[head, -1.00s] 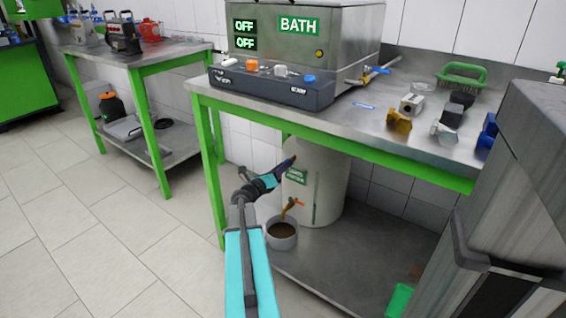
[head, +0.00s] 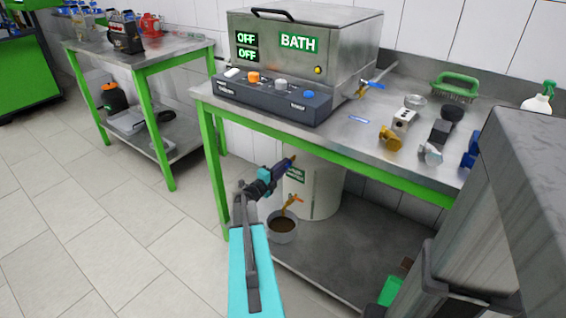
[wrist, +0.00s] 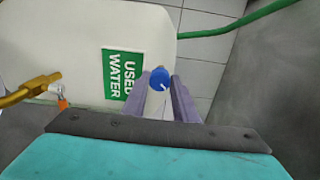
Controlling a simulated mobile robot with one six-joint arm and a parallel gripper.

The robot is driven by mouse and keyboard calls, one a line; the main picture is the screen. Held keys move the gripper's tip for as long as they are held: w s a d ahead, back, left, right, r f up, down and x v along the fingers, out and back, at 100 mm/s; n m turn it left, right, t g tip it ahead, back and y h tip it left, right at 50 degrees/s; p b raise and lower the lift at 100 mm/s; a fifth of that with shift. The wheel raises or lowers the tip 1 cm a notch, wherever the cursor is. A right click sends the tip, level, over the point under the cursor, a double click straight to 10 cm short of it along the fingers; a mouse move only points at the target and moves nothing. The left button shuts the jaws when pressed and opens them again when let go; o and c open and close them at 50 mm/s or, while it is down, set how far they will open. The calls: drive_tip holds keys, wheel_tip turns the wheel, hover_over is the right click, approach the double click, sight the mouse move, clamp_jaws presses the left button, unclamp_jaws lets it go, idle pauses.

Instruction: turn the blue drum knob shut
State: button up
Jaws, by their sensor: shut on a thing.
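The white drum (head: 325,190) stands on the shelf under the bench, with a green "USED WATER" label (wrist: 122,75) in the wrist view. The blue drum knob (wrist: 159,79) shows as a round blue end between my fingertips in the wrist view. My gripper (wrist: 160,95) is shut on it, one finger on each side. In the head view my gripper (head: 285,167) reaches the drum's front beside the label, and the knob cannot be made out there. An orange-handled brass tap (head: 291,201) is lower on the drum, also at the left of the wrist view (wrist: 38,88).
A grey bucket (head: 282,236) with brown liquid stands under the tap; I cannot tell if liquid is running. The green bench edge (head: 330,151) passes just above my gripper. The floor at left is clear.

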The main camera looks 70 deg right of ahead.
drive_tip(key=shift+n+p, duration=3.3)
drive_tip(key=shift+n, duration=0.7)
drive_tip(key=shift+f, duration=0.1)
drive_tip(key=o, duration=1.1)
drive_tip(key=shift+c, duration=0.2)
drive_tip(key=shift+a, duration=0.1)
drive_tip(key=v, duration=1.3)
drive_tip(key=shift+a, duration=0.3)
